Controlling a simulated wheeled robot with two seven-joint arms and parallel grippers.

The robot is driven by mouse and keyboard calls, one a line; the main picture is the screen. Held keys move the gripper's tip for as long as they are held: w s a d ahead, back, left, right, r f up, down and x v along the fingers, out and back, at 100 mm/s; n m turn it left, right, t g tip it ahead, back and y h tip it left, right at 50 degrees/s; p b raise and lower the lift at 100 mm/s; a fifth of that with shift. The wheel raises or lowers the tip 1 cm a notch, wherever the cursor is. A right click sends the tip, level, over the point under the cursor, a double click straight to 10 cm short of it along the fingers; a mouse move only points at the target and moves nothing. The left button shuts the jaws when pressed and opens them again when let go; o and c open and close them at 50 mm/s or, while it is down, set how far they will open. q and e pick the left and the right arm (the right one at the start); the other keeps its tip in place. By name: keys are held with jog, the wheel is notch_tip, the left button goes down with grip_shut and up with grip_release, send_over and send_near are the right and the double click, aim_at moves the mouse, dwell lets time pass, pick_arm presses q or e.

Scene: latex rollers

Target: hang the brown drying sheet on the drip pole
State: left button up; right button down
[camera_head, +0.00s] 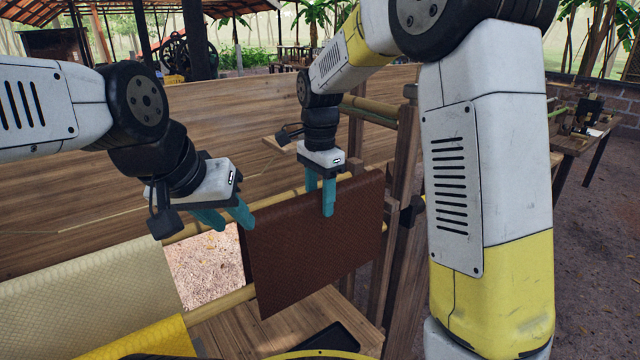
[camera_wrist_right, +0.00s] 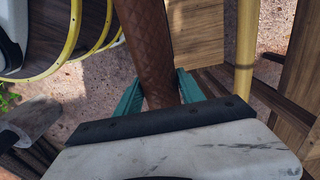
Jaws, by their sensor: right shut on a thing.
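The brown drying sheet (camera_head: 315,250) hangs in the middle of the head view, its top folded along the line of the upper bamboo pole (camera_head: 275,199). My right gripper (camera_head: 320,212) is shut on the sheet's top fold, one finger in front and one behind. In the right wrist view the brown sheet (camera_wrist_right: 150,50) runs between the teal fingers (camera_wrist_right: 160,95). My left gripper (camera_head: 226,222) is open at the sheet's upper left corner; one fingertip overlaps that corner in the picture. Whether the pole lies fully inside the fold is hidden.
A cream sheet (camera_head: 85,300) and a yellow sheet (camera_head: 150,338) hang at left. A lower bamboo pole (camera_head: 240,297) runs behind the brown sheet. Wooden posts (camera_head: 400,160) stand right of it. A dark tray (camera_head: 320,340) lies on the wooden surface below.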

jog(key=shift+f, duration=8.7)
jog(key=c, duration=0.6)
grip_release()
jog(key=shift+c, duration=0.2)
